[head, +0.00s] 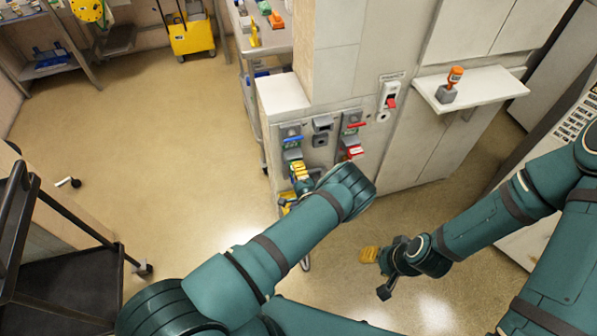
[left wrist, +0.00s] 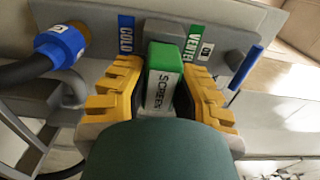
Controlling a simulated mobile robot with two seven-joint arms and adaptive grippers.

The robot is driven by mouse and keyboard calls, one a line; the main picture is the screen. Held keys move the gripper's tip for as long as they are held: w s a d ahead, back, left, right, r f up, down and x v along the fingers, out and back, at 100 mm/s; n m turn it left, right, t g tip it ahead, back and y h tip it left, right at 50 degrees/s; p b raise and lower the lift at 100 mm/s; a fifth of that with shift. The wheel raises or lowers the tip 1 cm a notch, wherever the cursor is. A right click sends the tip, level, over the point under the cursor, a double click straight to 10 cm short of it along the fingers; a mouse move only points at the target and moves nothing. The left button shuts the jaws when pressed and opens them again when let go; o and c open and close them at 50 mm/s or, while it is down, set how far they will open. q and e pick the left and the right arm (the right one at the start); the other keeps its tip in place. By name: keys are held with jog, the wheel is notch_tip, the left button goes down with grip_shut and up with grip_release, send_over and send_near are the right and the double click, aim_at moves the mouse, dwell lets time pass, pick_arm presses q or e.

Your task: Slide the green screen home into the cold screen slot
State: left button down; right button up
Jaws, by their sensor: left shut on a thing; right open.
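The green screen (left wrist: 164,62) is a small block with a green top and a grey face lettered "SCREEN". In the left wrist view it stands between the yellow fingers of my left gripper (left wrist: 160,92), which is shut on it. Beyond it is a grey panel with a blue COLD label (left wrist: 126,34) and a green label (left wrist: 194,42). The cold screen slot's opening is hidden; I cannot tell how far in the screen sits. In the head view my left gripper (head: 300,172) is low in front of the wall fittings. My right gripper (head: 371,255) is open and empty above the floor.
A blue hose coupling (left wrist: 60,46) is left of the fingers and a blue lever (left wrist: 246,68) right. A red-handled fitting (head: 352,126) is close by on the wall. A white shelf (head: 490,88) juts out at right.

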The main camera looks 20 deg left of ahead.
pick_arm(q)
jog(key=shift+w+a, duration=0.2)
jog(key=shift+w, duration=0.1)
jog(key=c, duration=0.8)
grip_release()
jog(key=v, duration=1.2)
